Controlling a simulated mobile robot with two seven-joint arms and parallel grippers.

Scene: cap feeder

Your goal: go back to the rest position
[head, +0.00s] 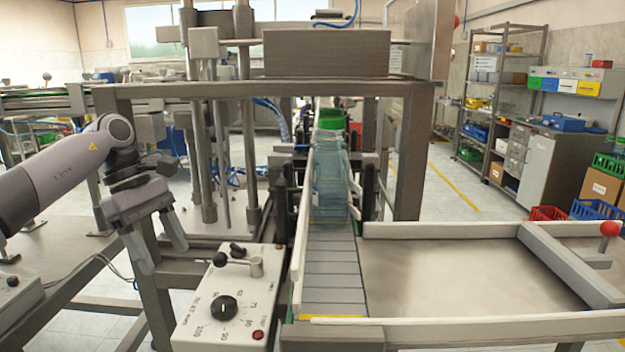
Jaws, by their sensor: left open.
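My left gripper (165,262) is at the left of the head view, its two grey fingers pointing down and spread apart. It is open and empty, in the air left of the white control box (222,300). My left arm comes in from the left edge. My right gripper is not in view. The gripper is well apart from the bottle.
A machine frame (250,89) with vertical posts spans the conveyor. The control box carries a black dial (223,307), a lever and a red button. A walled tray (460,272) at the right is empty. Shelves (500,95) and crates (597,209) stand farther back.

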